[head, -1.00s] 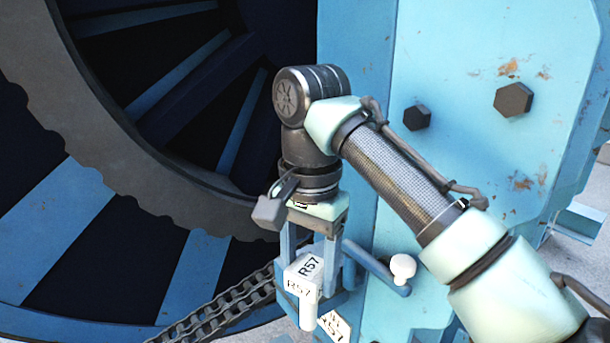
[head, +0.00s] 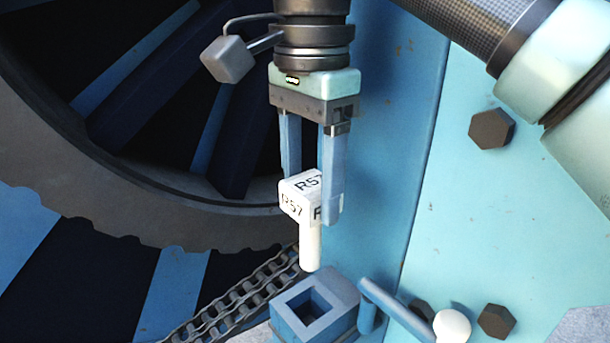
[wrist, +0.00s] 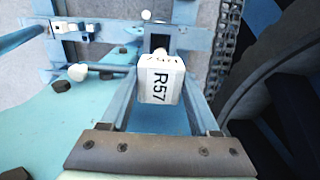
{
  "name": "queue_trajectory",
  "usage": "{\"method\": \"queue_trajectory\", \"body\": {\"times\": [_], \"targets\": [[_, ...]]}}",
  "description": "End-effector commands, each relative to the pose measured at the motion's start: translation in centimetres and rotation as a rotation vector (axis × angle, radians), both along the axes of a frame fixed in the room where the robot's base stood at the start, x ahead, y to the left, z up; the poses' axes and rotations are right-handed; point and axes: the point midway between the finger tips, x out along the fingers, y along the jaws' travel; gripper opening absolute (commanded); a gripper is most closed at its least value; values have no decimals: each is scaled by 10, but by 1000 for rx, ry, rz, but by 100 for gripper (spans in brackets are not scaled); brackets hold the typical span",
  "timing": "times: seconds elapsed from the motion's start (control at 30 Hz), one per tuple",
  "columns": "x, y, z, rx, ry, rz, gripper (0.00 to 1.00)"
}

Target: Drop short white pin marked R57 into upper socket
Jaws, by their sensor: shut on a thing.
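The short white pin (head: 310,242) has a block head marked R57 and a narrower round shank pointing down. My gripper (head: 309,190) is shut on its head and holds it upright in the air. A blue square socket (head: 327,315) with a dark opening lies just below the shank, slightly right in the head view. The pin's tip is above the socket and apart from it. In the wrist view the pin's head (wrist: 160,82) sits between my fingers, and part of a dark opening (wrist: 160,42) shows just beyond it.
A blue lever with a white round knob (head: 452,326) stands right of the socket. A chain (head: 235,300) runs at the left, beside the big reel (head: 110,195). Bolts (head: 491,129) stick out of the light blue panel. In the wrist view, other blue brackets (wrist: 75,27) lie beyond.

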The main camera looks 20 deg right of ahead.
Motion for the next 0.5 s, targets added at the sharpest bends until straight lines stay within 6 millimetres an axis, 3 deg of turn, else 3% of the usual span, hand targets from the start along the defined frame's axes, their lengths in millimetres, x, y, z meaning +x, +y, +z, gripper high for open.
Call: {"method": "queue_trajectory", "body": {"times": [0.5], "targets": [[0, 0, -48, -1, -3, 0, 0]]}}
